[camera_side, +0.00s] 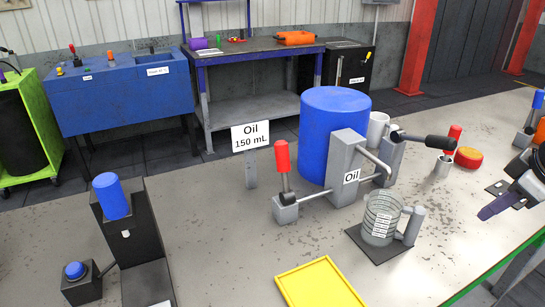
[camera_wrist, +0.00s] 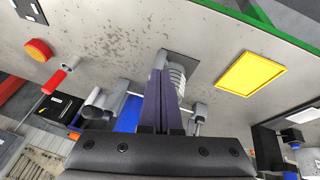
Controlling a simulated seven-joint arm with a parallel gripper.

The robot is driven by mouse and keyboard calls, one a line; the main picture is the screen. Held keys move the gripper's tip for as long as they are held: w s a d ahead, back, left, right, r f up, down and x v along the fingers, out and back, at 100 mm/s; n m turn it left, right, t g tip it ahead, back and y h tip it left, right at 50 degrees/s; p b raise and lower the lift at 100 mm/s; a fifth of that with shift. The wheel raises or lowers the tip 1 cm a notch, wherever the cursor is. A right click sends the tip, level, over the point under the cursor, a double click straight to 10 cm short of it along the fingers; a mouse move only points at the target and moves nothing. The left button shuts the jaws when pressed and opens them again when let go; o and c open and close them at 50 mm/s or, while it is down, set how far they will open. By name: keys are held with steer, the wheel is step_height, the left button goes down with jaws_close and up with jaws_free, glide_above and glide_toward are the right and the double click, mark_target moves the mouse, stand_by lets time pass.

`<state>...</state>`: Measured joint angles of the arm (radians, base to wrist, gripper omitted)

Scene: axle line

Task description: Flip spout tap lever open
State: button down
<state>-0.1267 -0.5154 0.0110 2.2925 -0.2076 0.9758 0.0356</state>
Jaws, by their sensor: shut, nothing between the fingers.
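A blue oil drum (camera_side: 335,125) stands on the bench behind a grey block labelled Oil (camera_side: 347,160), with a grey spout (camera_side: 375,160) on its right. A red-handled lever (camera_side: 283,158) stands upright on a small grey base left of the block, joined by a rod. A clear measuring jug (camera_side: 381,218) stands below the spout. My gripper (camera_side: 486,212) is shut and empty, right of the jug and apart from it. Its purple fingers (camera_wrist: 160,72) partly cover the jug in the wrist view.
A yellow tray (camera_side: 320,285) lies at the front. A white mug (camera_side: 378,128) stands by the drum. A red-handled part (camera_side: 455,133) and a red-and-yellow disc (camera_side: 468,158) are at the right. A black stand with a blue top (camera_side: 112,195) is at the left. Bare bench lies between jug and gripper.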

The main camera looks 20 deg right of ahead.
steer(key=w+a+r+n+h, duration=0.1)
steer(key=w+n+h, duration=0.1)
steer(key=w, duration=0.5)
steer(key=w+a+r+n+h, duration=0.1)
steer(key=w+a+r, duration=0.1)
steer(key=w, duration=0.4)
steer(key=n+t+h, duration=0.4)
steer(key=n+h, duration=0.1)
steer(key=n, duration=0.1)
glide_above(284, 173)
steer(key=s+d, duration=0.1)
steer(key=s, duration=0.3)
step_height(284, 173, down, 3)
steer(key=w+a+f+t, duration=0.1)
steer(key=a, duration=0.4)
steer(key=w+a+f+n+t, duration=0.1)
steer(key=a+t, duration=0.1)
steer(key=a, duration=0.3)
steer(key=shift+w+a+f+n+t, duration=0.15)
steer(key=shift+w+f+n+t, duration=0.15)
steer(key=shift+w+f, duration=0.05)
steer(key=w+d+f, duration=0.1)
steer(key=w+d, duration=0.3)
steer(key=d, duration=0.3)
